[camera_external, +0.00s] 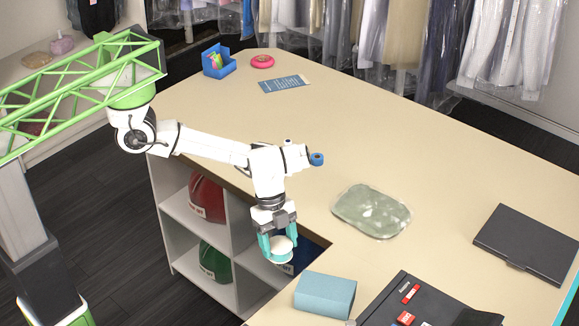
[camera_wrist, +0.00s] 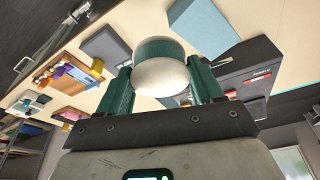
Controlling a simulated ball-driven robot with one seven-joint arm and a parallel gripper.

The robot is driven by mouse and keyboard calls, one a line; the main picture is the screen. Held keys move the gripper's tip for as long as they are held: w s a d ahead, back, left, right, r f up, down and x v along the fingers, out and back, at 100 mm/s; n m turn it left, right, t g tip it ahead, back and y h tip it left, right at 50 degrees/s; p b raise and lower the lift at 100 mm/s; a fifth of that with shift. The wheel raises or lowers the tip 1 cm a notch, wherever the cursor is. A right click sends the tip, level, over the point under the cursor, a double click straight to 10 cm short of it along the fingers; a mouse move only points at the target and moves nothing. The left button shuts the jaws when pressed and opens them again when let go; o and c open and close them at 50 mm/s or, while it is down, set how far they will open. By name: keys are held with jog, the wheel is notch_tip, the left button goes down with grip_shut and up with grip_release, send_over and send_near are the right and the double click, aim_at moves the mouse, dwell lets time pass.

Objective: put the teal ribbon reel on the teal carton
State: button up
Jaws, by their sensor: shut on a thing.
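The teal ribbon reel (camera_external: 282,247) has a white round face and a teal side. My gripper (camera_external: 278,254) points down and is shut on it, with a teal finger on either side. In the wrist view the reel (camera_wrist: 160,75) sits between the two fingers (camera_wrist: 162,88). The reel hangs at the counter's near edge, by a cut-out, to the left of and behind the teal carton. The teal carton (camera_external: 325,295) is a pale blue-teal block lying on the counter, with a clear top. It also shows beyond the reel in the wrist view (camera_wrist: 203,30). Reel and carton are apart.
A black case (camera_external: 385,312) with red items is right of the carton. Shelves below hold red (camera_external: 206,197) and green (camera_external: 214,262) helmets. The counter's middle is free.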

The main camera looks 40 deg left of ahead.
jog(key=w+d+f, duration=0.4)
jog(key=d+f, duration=0.1)
jog(key=w+d+f+p, duration=0.1)
jog(key=w+d+f, duration=0.1)
jog(key=d, duration=0.1)
jog(key=shift+w+d+f, duration=0.1)
jog(key=shift+w+f, duration=0.15)
jog(key=shift+w, duration=0.05)
jog(key=shift+w+d+f, duration=0.25)
jog(key=shift+d+f, duration=0.05)
jog(key=shift+f, duration=0.15)
jog(key=f, duration=0.1)
jog(key=f+p, duration=0.1)
jog(key=f, duration=0.1)
jog(key=shift+w+d, duration=0.25)
jog(key=shift+f, duration=0.4)
jog(key=o, duration=1)
jog(key=shift+f, duration=0.15)
jog(key=shift+o, duration=0.2)
